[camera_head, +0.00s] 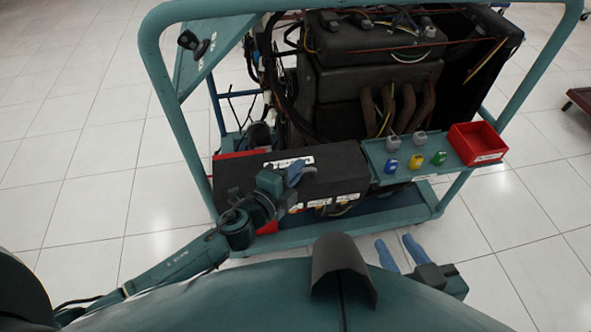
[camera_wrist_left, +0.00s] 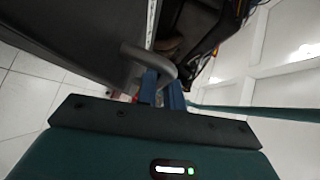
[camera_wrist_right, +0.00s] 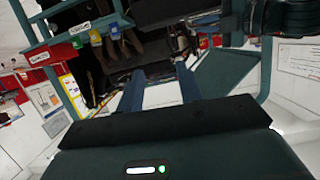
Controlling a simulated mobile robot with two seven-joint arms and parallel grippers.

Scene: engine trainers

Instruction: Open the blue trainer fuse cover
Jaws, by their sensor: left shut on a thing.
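The blue trainer (camera_head: 165,80) is a teal frame on a cart with an engine in it. Its black fuse box cover (camera_head: 245,180) is at the front left of the cart and looks closed. My left gripper (camera_head: 296,172) is at the front of the cover, shut on a grey curved handle (camera_wrist_left: 158,58), which shows between the fingers in the left wrist view. The fingers hide part of the handle in the head view. My right gripper (camera_head: 400,250) is low in front of the cart, open and empty, with its fingers apart.
A teal shelf (camera_head: 375,158) right of the cover holds several small coloured blocks and a red bin (camera_head: 476,143). The engine (camera_head: 375,75) stands behind. Teal frame posts rise at both sides.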

